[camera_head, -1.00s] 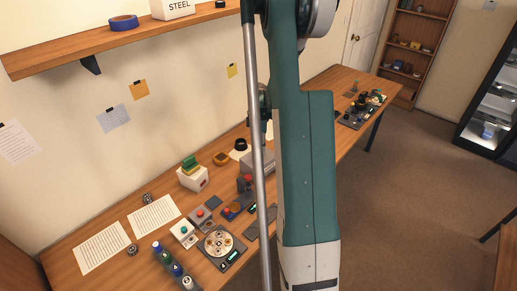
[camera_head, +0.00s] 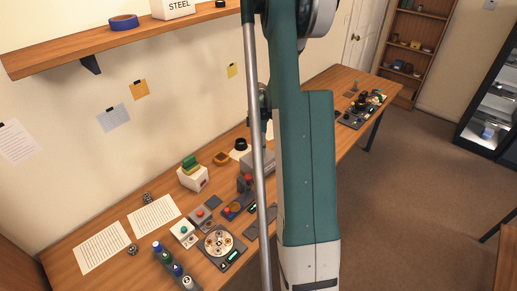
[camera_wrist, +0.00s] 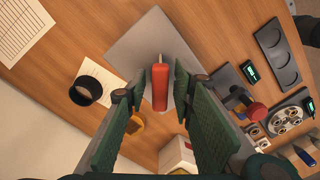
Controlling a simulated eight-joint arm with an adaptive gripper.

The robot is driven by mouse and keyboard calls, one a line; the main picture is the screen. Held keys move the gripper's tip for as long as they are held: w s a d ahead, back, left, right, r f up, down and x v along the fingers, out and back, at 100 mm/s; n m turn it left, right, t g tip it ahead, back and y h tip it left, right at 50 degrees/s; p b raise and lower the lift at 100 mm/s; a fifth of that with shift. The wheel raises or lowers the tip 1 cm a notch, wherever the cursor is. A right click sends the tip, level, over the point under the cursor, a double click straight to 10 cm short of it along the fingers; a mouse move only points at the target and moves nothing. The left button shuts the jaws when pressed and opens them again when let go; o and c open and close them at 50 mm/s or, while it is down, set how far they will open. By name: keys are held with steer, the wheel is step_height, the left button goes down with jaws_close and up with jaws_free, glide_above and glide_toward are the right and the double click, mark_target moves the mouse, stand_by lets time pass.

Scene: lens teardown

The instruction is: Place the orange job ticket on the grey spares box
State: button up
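The grey spares box appears to be the grey block (camera_head: 259,161) partly behind my arm; its flat top (camera_wrist: 132,42) fills the upper middle of the wrist view. My gripper (camera_wrist: 160,84) is above the near part of that top, fingers apart. A red-orange elongated piece (camera_wrist: 160,88) with a thin pale tip lies in line between the fingertips, with narrow gaps on both sides. I cannot tell whether it is held or resting below. No orange ticket is clearly identifiable on the bench; an orange square note (camera_head: 139,90) is on the wall. My arm hides the gripper in the head view.
A black ring (camera_wrist: 86,90) on white paper and an orange-yellow round item (camera_wrist: 136,123) lie left of the gripper. A red-ended tool (camera_wrist: 254,110), grey trays (camera_wrist: 277,58) and a round plate of parts (camera_wrist: 285,120) lie right. A white box (camera_head: 192,178) stands nearby.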

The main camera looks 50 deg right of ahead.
step_height(320, 180, up, 12)
stand_by(0.7)
steer(key=shift+r, duration=0.1)
stand_by(0.7)
steer(key=s+a+r+m+t, duration=0.1)
steer(key=a+r, duration=0.4)
steer(key=a, duration=0.4)
steer(key=a+r+m+t+h, duration=0.1)
steer(key=a+r+m, duration=0.1)
steer(key=a+r, duration=0.5)
steer(key=s+a+r+m+t, duration=0.1)
steer(key=a+r, duration=0.1)
steer(key=a, duration=0.9)
steer(key=s+a+m+t, duration=0.2)
steer(key=s+a, duration=0.6)
steer(key=a, duration=0.4)
steer(key=s+a+r+m+t+y, duration=0.1)
steer(key=s+a+m+t, duration=0.1)
steer(key=s+a, duration=0.5)
steer(key=a+m, duration=0.1)
steer(key=a, duration=0.4)
steer(key=shift+s+r, duration=0.25)
steer(key=shift+s, duration=0.1)
